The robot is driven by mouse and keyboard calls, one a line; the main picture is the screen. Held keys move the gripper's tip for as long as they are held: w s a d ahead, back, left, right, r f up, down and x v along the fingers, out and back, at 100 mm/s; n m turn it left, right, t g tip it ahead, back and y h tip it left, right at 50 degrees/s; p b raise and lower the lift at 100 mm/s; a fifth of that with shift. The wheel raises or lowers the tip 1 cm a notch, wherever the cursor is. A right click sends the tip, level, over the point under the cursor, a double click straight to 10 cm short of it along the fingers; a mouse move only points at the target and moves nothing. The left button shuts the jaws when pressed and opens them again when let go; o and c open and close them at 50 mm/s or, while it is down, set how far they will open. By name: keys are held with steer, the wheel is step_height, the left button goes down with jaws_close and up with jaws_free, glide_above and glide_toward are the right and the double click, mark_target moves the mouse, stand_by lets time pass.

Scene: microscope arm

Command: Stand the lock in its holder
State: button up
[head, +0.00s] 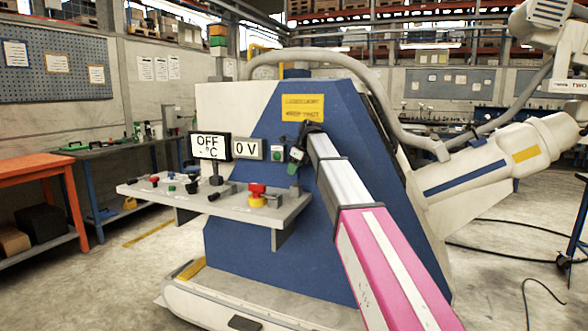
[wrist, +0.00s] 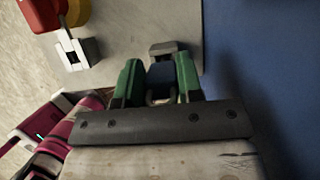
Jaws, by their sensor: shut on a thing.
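My gripper (wrist: 158,78) reaches down from above, its green fingers shut on a dark blue block, which I take to be the lock (wrist: 160,74). It is held over the right end of the grey shelf. A grey piece (wrist: 165,48) shows just beyond the fingertips; I cannot tell whether it belongs to the lock. A light grey slotted block (wrist: 76,52), possibly the holder, stands on the shelf to the left, apart from the gripper. In the head view, my gripper (head: 296,158) is above the shelf's right end, and the lock is not clearly visible.
The grey shelf (head: 232,209) juts from the blue and white machine (head: 320,235). A red and yellow button (head: 257,193) stands near the slotted block. Small knobs, an OFF display (head: 210,146) and a 0 V display (head: 248,149) are further left. The blue panel rises close beside my gripper.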

steer(key=shift+f, duration=1.05)
steer(key=shift+r, duration=0.1)
steer(key=shift+r, duration=1.85)
steer(key=shift+f, duration=1.95)
stand_by(0.6)
steer(key=o, duration=1.1)
steer(key=shift+c, duration=0.2)
steer(key=v, duration=1.1)
